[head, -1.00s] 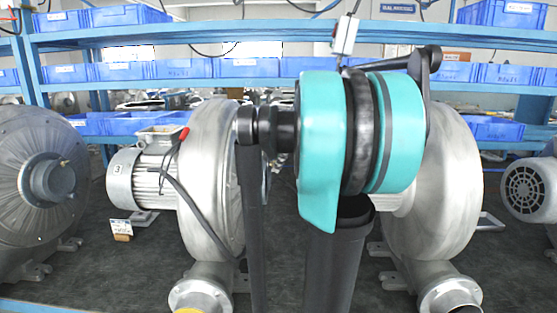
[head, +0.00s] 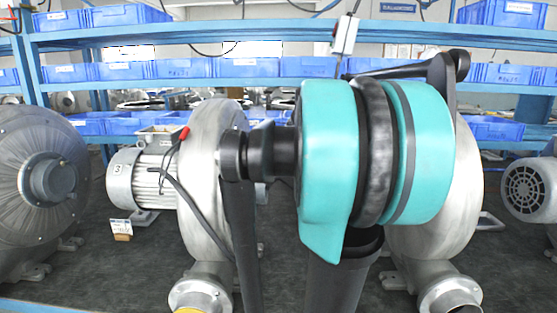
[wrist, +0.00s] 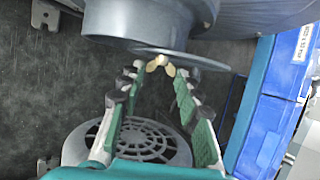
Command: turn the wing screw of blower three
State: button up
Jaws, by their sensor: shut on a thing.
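The wing screw (wrist: 159,63) is a small brass piece with spread wings, at the rim of a grey round hub (wrist: 150,28) in the wrist view. My gripper (wrist: 160,70) reaches up to it from below, with its two green-padded fingers shut on the screw. Blower three (head: 208,175) is the silver blower left of centre in the head view, with a "3" label on its motor (head: 128,182). My arm covers part of it. The gripper and the held screw are hidden in the head view.
A ribbed grey blower (head: 35,215) stands at the far left, another silver blower (head: 465,190) behind my arm. A motor with a fan grille (head: 525,190) is at the right. Blue bins (head: 235,68) fill the shelves. The wrist view shows a round grille (wrist: 150,140) below my fingers.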

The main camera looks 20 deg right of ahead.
jog(key=t, duration=0.1)
jog(key=n+t+h, duration=0.1)
jog(key=t, duration=0.1)
jog(key=s+f+t, duration=0.1)
jog(key=t, duration=0.1)
jog(key=shift+a+h, duration=0.2)
jog(key=shift+h, duration=0.1)
jog(key=t, duration=0.2)
jog(key=f+n+t, duration=0.1)
jog(key=t, duration=0.1)
jog(key=shift+s+n+h, duration=0.15)
jog(key=shift+n+h, duration=0.15)
jog(key=n+t, duration=0.1)
jog(key=t, duration=0.1)
jog(key=f+t, duration=0.1)
jog(key=t, duration=0.1)
jog(key=shift+n, duration=0.4)
jog(key=shift+w+f+n+t+y, duration=0.15)
jog(key=shift+n+t+y, duration=0.25)
jog(key=shift+n+t, duration=0.45)
jog(key=shift+w+f+n+t+y, duration=0.1)
jog(key=shift+f+n+t+y, duration=0.25)
jog(key=shift+t, duration=0.9)
jog(key=shift+r+n+t+y, duration=0.1)
jog(key=shift+n+t+y, duration=0.2)
jog(key=shift+n+y, duration=0.1)
jog(key=o, duration=1.1)
jog(key=shift+o, duration=0.2)
jog(key=shift+r, duration=0.1)
